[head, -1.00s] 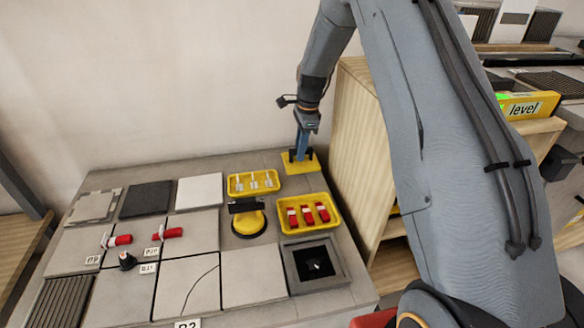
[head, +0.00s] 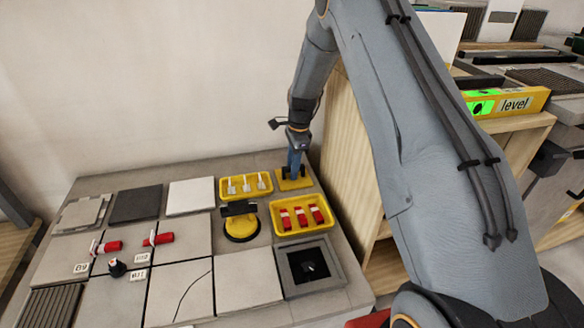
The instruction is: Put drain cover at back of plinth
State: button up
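The plinth (head: 115,177) is a grey tiled block against the wall. A square yellow plate (head: 303,184), which looks like the drain cover, is at its back right corner, beside the tray of white pieces. My gripper (head: 292,171) points straight down at the middle of the plate, with small dark parts on both sides of a blue piece. Whether its fingers are closed on the plate is too small to tell. A square drain frame (head: 336,276) with a black opening is at the plinth's front right, uncovered.
A yellow tray with white pieces (head: 223,194) and a yellow tray with red pieces (head: 277,230) are near the plate. A yellow-black suction cup (head: 241,229) stands on the tiles. A wooden cabinet (head: 345,150) rises close to the right.

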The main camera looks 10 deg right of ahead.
jog(key=shift+r, duration=0.1)
notch_tip(320, 180, up, 11)
jog(key=d+p, duration=0.1)
jog(key=p, duration=0.1)
jog(key=s+a+r+n, duration=0.5)
jog(key=s+a+r, duration=0.1)
jog(key=s+r, duration=0.25)
jog(key=s+a+r+n, duration=0.1)
jog(key=s+n, duration=0.4)
jog(key=s, duration=0.6)
jog(key=s+a+r+n, duration=0.2)
jog(key=s+n, duration=0.3)
jog(key=s, duration=0.6)
jog(key=s+a+r+n, duration=0.2)
jog(key=s+r+n, duration=0.2)
jog(key=s, duration=0.7)
jog(key=shift+s+n+h, duration=0.3)
jog(key=shift+n+h, duration=0.1)
jog(key=shift+n, duration=0.7)
